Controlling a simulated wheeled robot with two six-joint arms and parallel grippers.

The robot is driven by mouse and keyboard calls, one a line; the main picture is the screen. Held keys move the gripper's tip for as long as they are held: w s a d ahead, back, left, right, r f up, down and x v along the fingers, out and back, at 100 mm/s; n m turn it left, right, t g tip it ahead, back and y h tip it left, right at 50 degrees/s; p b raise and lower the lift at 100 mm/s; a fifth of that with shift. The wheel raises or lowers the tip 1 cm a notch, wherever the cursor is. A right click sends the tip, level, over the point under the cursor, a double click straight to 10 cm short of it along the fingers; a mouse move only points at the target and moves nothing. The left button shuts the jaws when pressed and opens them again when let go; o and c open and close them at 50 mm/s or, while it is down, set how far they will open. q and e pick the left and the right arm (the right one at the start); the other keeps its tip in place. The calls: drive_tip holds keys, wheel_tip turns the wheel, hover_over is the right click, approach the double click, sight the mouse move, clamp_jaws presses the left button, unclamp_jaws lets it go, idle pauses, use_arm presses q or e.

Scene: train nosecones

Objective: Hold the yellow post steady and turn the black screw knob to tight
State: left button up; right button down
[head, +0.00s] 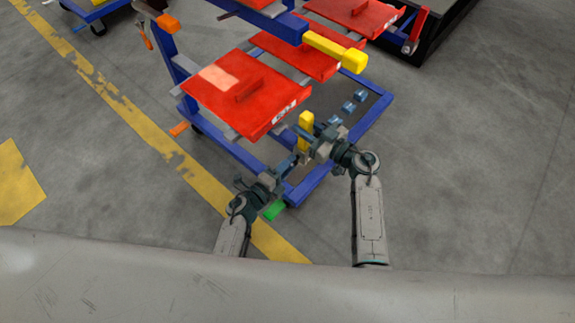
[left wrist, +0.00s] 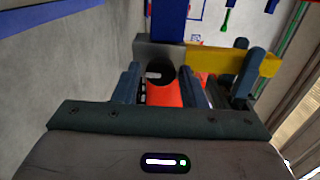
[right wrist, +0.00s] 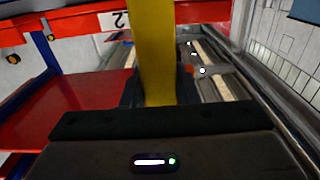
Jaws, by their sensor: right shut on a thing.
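The yellow post (head: 305,121) stands up at the near corner of the blue cart frame. It fills the middle of the right wrist view (right wrist: 152,50). My right gripper (head: 318,142) is shut on it. In the left wrist view the post (left wrist: 228,60) runs sideways from a grey metal bracket (left wrist: 145,47). The black screw knob (left wrist: 161,73) sits at this bracket, round and dark. My left gripper (left wrist: 160,88) is open, its two fingers on either side of the knob. I cannot tell whether they touch it. In the head view my left gripper (head: 284,166) is just below the post.
The blue cart frame (head: 235,153) carries red panels (head: 215,95) behind the post. A yellow-ended bar (head: 340,53) juts out above. Small blue blocks (head: 348,107) sit on the frame at right. A green piece (head: 274,210) lies by my left gripper. Floor at right is clear.

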use_arm(q)
drive_tip(key=shift+o, duration=1)
drive_tip(key=v, duration=1.2)
use_arm(e)
drive_tip(key=c, duration=1)
unclamp_jaws()
drive_tip(key=shift+c, duration=0.2)
